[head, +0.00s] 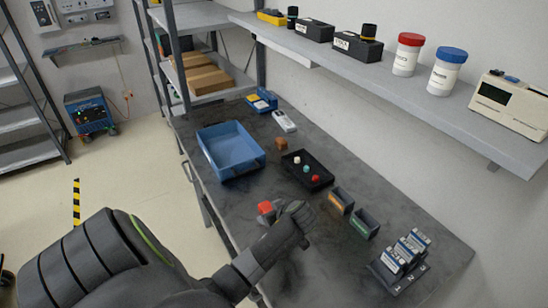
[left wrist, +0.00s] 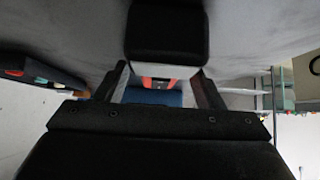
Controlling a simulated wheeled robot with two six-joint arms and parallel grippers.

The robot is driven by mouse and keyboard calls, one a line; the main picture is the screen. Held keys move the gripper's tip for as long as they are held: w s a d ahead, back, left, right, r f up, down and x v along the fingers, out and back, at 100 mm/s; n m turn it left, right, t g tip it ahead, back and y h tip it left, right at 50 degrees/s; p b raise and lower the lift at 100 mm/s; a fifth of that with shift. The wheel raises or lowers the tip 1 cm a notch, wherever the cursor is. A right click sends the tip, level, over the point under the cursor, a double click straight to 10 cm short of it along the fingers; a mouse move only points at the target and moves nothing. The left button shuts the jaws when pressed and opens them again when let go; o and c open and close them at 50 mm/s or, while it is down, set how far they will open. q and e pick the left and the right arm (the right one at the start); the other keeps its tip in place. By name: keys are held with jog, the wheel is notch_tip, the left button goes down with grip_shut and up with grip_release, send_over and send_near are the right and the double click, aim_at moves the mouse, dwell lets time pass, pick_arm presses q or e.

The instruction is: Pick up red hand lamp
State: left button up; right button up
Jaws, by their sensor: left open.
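A small red thing, likely the red hand lamp (head: 265,207), is on the dark table near its front edge in the head view. My left gripper (head: 297,212) is just right of it, and my own wrist hides part of the scene there. In the left wrist view a strip of red (left wrist: 158,82) shows beyond my open left fingers (left wrist: 162,88). A dark rounded block (left wrist: 166,32) stands in front of the red; I cannot tell whether it belongs to the lamp. Contact with the fingers cannot be told. My right gripper is not in view.
A blue bin (head: 203,137), a black tray (head: 291,158) with small balls, two small open boxes (head: 340,201) and a rack (head: 397,292) share the table (head: 305,262). A wall shelf (head: 480,123) with jars hangs above its back.

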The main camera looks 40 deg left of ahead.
pick_arm(q)
jog(key=c, duration=1.2)
jog(key=shift+o, duration=0.2)
